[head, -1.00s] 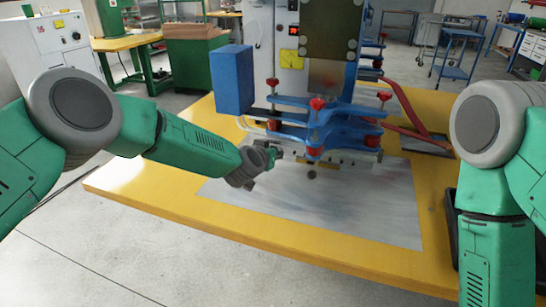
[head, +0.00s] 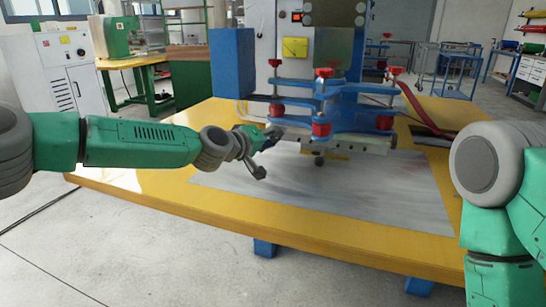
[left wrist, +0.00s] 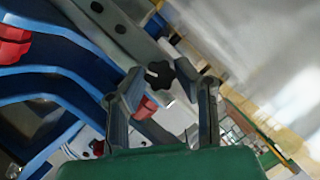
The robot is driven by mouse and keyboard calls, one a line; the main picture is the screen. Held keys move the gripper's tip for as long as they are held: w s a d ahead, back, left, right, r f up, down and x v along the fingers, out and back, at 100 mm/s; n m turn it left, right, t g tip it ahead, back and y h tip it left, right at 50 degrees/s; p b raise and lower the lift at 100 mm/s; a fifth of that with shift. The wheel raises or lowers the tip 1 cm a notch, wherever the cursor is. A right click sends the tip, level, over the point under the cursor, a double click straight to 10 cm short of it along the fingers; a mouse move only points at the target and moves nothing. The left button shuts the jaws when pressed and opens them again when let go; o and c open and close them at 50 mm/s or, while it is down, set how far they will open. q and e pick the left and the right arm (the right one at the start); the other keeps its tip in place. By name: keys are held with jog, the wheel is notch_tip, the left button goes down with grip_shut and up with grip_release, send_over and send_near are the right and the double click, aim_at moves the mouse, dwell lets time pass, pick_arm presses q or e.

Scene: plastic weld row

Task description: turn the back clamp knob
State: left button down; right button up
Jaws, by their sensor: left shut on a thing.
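My left gripper (head: 268,153) is over the grey plate, at the left of the blue clamp frame (head: 345,118). In the left wrist view, a black lobed knob (left wrist: 160,73) shows between the fingertips of this gripper (left wrist: 168,80), which is shut on it. The knob sits by a grey bar of the machine. In the head view the held knob is hidden or too small to make out. A dark round knob (head: 319,160) hangs below the front of the machine, apart from the gripper. My right gripper is out of view.
The machine stands on a yellow table (head: 160,183) with a grey metal plate (head: 380,195). Several red knobs (head: 321,130) stand on the blue frame. A blue box (head: 232,70) is at its left. The front of the plate is clear.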

pick_arm(q)
jog(key=shift+s+f+n+h+b, duration=0.1)
jog(key=shift+f+n+h+b, duration=0.3)
jog(key=shift+f+n+b, duration=0.5)
jog(key=shift+r+n+t+h+b, duration=0.3)
jog(key=shift+n+b, duration=0.2)
jog(key=shift+n, duration=0.1)
jog(key=n+t+h, duration=0.1)
jog(key=n, duration=0.3)
jog(key=shift+r, duration=0.1)
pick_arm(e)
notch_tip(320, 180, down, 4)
pick_arm(q)
jog(key=shift+n, duration=0.3)
jog(key=c, duration=1.3)
grip_release()
jog(key=shift+o, duration=0.2)
jog(key=shift+r, duration=0.1)
jog(key=shift+a+r, duration=0.1)
